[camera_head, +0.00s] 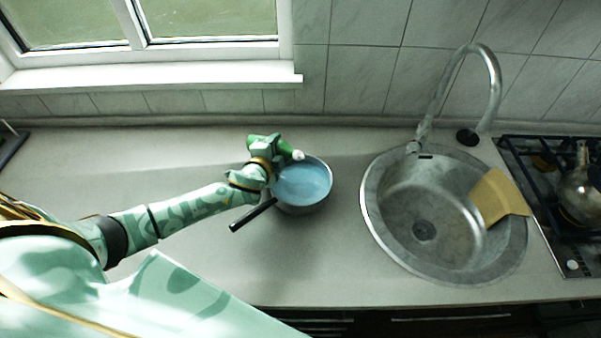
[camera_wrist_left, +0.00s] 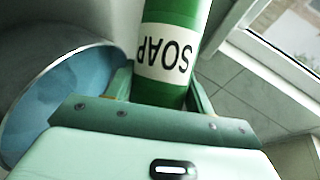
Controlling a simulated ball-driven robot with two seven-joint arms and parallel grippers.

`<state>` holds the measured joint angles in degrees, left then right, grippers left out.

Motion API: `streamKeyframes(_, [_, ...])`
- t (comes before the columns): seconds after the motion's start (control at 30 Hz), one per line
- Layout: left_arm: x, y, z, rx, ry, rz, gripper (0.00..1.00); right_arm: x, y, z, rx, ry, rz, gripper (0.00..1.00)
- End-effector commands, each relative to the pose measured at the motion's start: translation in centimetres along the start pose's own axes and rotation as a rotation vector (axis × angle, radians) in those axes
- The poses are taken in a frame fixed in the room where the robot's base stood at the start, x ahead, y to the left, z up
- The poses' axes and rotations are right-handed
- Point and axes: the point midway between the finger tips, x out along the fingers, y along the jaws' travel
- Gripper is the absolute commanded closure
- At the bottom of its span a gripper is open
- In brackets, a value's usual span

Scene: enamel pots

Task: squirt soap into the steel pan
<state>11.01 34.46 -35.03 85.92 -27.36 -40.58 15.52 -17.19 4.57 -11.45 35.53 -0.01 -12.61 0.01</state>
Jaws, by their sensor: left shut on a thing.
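A steel pan (camera_head: 304,205) with a black handle (camera_head: 252,215) stands on the counter left of the sink, with blue liquid (camera_head: 302,183) inside. A green soap bottle (camera_wrist_left: 168,55) with a white label reading SOAP is held in my left gripper (camera_wrist_left: 160,100). In the head view the bottle (camera_head: 287,149) is tilted, its white tip (camera_head: 298,155) over the pan's far left rim. The pan also shows at the left of the wrist view (camera_wrist_left: 62,75). My left gripper (camera_head: 268,152) is shut on the bottle. My right gripper is not in view.
A round steel sink (camera_head: 374,205) with a faucet (camera_head: 490,75) lies right of the pan. A yellow cloth or board (camera_head: 497,196) rests on its right side. A gas stove with a metal kettle (camera_head: 582,185) is at the far right. The counter (camera_head: 180,165) left of the pan is mostly clear.

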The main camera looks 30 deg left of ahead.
Motion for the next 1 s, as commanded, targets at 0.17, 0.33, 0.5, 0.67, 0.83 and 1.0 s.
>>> streamKeyframes(0.17, [0.03,-0.05,0.05,0.008,-0.003,-0.005,0.78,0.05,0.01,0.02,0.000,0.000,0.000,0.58])
streamKeyframes(0.33, [0.05,-0.07,0.11,0.016,-0.005,-0.008,0.78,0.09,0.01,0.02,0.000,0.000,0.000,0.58])
streamKeyframes(0.5, [0.06,-0.08,0.15,0.024,-0.008,-0.011,0.78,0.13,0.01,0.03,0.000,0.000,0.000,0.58])
streamKeyframes(0.67, [0.08,-0.09,0.20,0.031,-0.010,-0.014,0.78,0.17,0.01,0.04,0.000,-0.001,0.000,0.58])
streamKeyframes(0.83, [0.10,-0.10,0.24,0.038,-0.012,-0.017,0.78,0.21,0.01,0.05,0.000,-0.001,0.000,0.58])
streamKeyframes(1.0, [0.11,-0.10,0.29,0.046,-0.014,-0.020,0.78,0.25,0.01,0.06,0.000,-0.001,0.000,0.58])
